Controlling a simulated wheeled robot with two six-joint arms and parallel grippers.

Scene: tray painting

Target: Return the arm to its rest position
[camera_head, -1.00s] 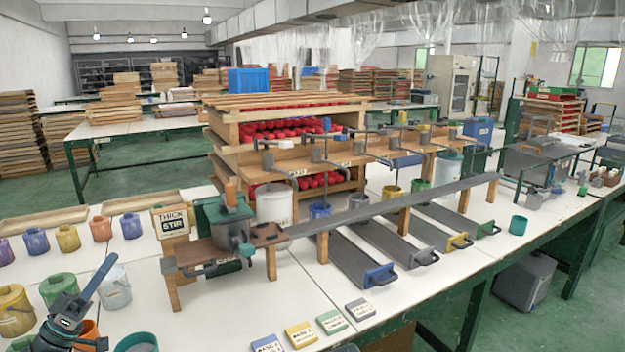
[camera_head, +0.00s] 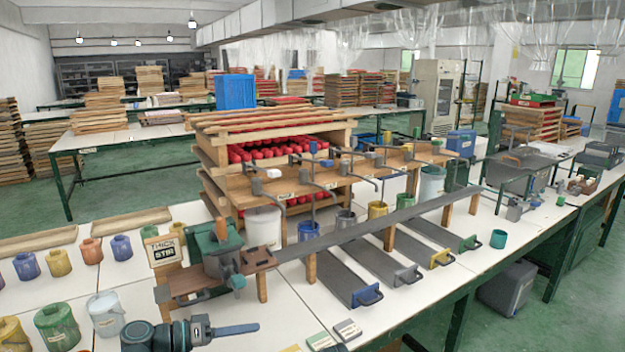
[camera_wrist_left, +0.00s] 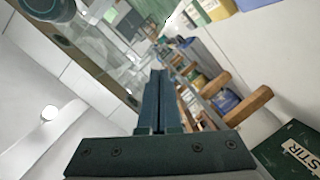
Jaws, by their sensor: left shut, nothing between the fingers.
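My left gripper (camera_head: 240,329) shows at the bottom of the head view, its fingers pointing right over the front of the white table. Its fingers are closed together with nothing between them. In the left wrist view the closed fingers (camera_wrist_left: 160,100) point away from the camera, clear of the things beyond. My right gripper is in neither view.
The wooden stand with the THICK STIR sign (camera_head: 165,250) is just behind my left gripper. Pots (camera_head: 57,327) stand at the left. A long grey rail (camera_head: 375,225) crosses the table, with trays (camera_head: 345,280) below it. Small labelled cards (camera_head: 347,329) lie at the front edge.

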